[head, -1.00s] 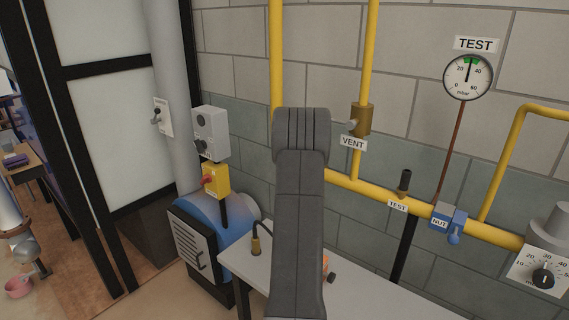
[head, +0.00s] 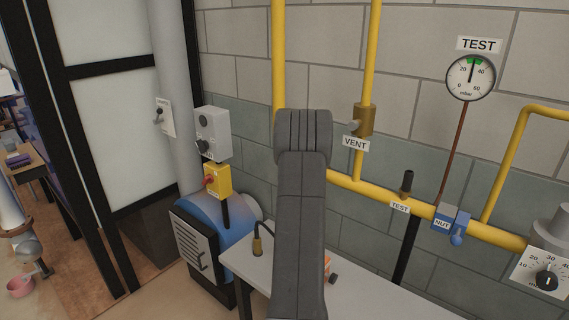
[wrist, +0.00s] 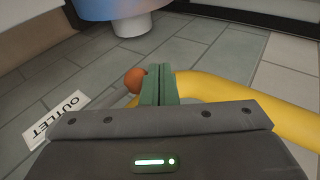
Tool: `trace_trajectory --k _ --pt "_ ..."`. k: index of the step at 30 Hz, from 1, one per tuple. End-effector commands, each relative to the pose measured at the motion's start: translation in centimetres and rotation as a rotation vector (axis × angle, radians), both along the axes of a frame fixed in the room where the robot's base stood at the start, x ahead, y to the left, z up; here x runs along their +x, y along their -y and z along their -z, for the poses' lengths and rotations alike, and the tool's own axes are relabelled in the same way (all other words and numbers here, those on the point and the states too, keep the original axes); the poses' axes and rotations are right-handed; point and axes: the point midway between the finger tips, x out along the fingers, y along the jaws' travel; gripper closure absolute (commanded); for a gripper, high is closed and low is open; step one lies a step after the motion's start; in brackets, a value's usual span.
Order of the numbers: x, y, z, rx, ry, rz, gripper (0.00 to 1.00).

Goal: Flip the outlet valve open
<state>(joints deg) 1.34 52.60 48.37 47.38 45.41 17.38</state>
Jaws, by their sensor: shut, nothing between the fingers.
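The white OUTLET label (wrist: 56,117) lies at the left in the wrist view. A yellow pipe (wrist: 245,97) curves in from the right behind my gripper. A rounded orange-red knob (wrist: 135,79) shows just left of the fingers; it may be the end of the outlet valve's lever, but the valve body is hidden behind my gripper. My gripper (wrist: 159,86) has its green fingers shut together with nothing between them, close beside the knob. I cannot tell whether they touch it. In the head view my arm hides the outlet area and my gripper.
A grey bench (head: 385,278) stands below the yellow wall pipe (head: 388,196). The VENT valve (head: 364,120), TEST gauge (head: 470,77) and blue NUT valve (head: 451,221) are along the wall. A blue machine (head: 208,228) with a yellow switch box (head: 217,180) stands left.

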Motion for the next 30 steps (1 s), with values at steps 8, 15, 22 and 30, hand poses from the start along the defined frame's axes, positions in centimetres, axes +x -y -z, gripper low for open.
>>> trace_trajectory --k 8,15,22,30 --pt "-1.3 0.1 -3.2 0.0 0.002 0.0 1.0" --pt "-2.5 -0.3 -8.2 -0.001 0.005 -0.002 1.0" --pt "-3.2 -0.6 -12.1 0.0 0.002 -0.001 1.0" --pt "-3.4 -0.8 -13.5 -0.001 0.001 -0.001 1.0"
